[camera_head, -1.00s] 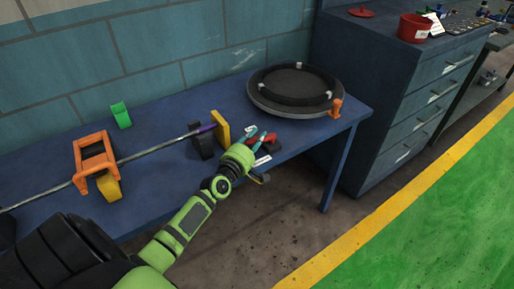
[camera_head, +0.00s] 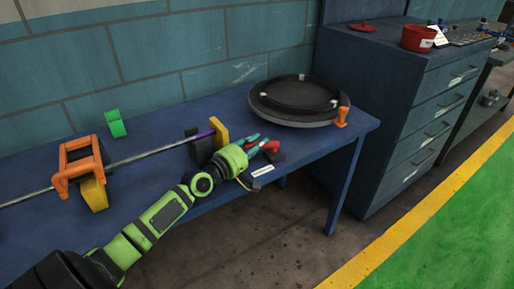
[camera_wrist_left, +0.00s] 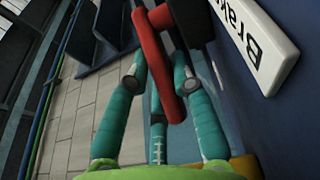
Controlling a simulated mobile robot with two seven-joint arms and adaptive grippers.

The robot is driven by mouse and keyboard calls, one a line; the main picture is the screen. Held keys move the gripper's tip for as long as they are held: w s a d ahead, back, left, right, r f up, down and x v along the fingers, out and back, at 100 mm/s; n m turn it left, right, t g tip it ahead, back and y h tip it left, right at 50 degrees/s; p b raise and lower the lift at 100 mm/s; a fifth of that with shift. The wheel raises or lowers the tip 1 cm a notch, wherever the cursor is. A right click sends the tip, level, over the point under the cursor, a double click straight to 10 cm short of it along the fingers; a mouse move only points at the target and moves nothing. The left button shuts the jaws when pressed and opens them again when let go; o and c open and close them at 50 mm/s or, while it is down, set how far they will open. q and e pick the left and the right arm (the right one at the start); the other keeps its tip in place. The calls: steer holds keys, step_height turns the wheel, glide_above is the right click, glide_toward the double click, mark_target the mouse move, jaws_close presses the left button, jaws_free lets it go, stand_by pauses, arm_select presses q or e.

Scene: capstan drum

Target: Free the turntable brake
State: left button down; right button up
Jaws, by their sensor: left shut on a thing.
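The turntable (camera_head: 292,119) is a round dark disc with a black ring on top, at the right end of the blue bench. An orange part (camera_head: 341,117) stands at its right rim. The red brake lever (camera_head: 271,147) is on a dark mount near the bench's front edge. My left gripper (camera_head: 257,143), green with teal fingers, is at the lever. In the left wrist view the red lever (camera_wrist_left: 150,60) runs between the fingers (camera_wrist_left: 158,82), which are shut on it. A white label (camera_wrist_left: 258,45) reading "Brake", partly cut off, lies beside it. My right gripper is not in view.
A metal rod with a purple end (camera_head: 203,134) lies along the bench, near a yellow plate (camera_head: 219,133). An orange frame (camera_head: 82,162) and a green block (camera_head: 116,123) are at left. A blue drawer cabinet (camera_head: 400,110) stands right of the bench.

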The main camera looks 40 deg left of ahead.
arm_select(q)
steer(key=shift+f, duration=0.1)
steer(key=c, duration=1.3)
jaws_free()
steer(key=shift+d, duration=0.1)
steer(key=shift+s, duration=0.1)
steer(key=s, duration=0.4)
steer(key=s+a, duration=0.1)
steer(key=s, duration=0.6)
steer(key=shift+s+a, duration=0.35)
steer(key=shift+s, duration=0.05)
